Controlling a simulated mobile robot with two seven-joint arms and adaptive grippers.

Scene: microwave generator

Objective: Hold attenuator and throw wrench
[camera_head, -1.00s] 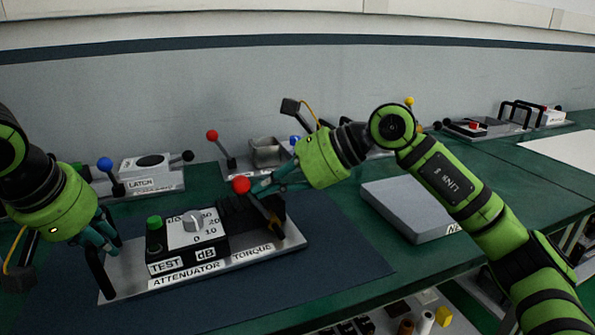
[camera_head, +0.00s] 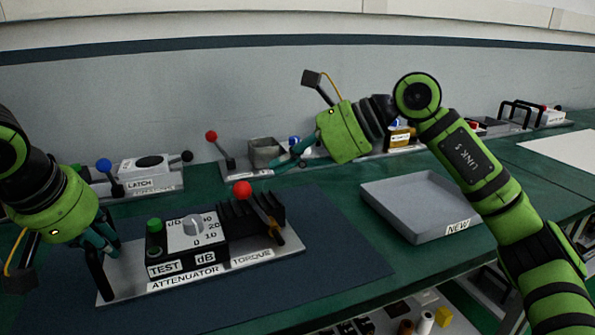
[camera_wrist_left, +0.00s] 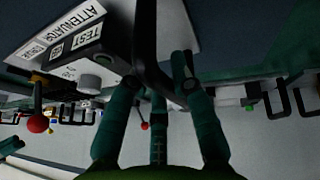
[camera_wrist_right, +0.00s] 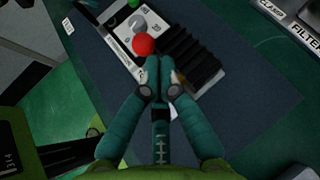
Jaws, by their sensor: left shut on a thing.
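The attenuator unit (camera_head: 188,247) sits on a metal plate on the dark blue mat. It has a green TEST button, a grey dB dial and black fins. My left gripper (camera_head: 107,250) is shut on the black upright handle (camera_head: 98,277) at the plate's left end; the handle also shows between the fingers in the left wrist view (camera_wrist_left: 148,45). The torque wrench (camera_head: 262,211), a lever with a red ball end (camera_head: 243,188), leans left over the plate's right end. My right gripper (camera_head: 284,164) is behind and above the red ball, apart from it; its fingers are together and empty in the right wrist view (camera_wrist_right: 159,66).
A grey tray marked NEW (camera_head: 420,205) lies to the right. A LATCH panel (camera_head: 150,170) with a blue-ball lever stands behind left. A red-ball lever (camera_head: 213,140) and a grey bin (camera_head: 265,152) stand at the back. Bare mat lies between attenuator and tray.

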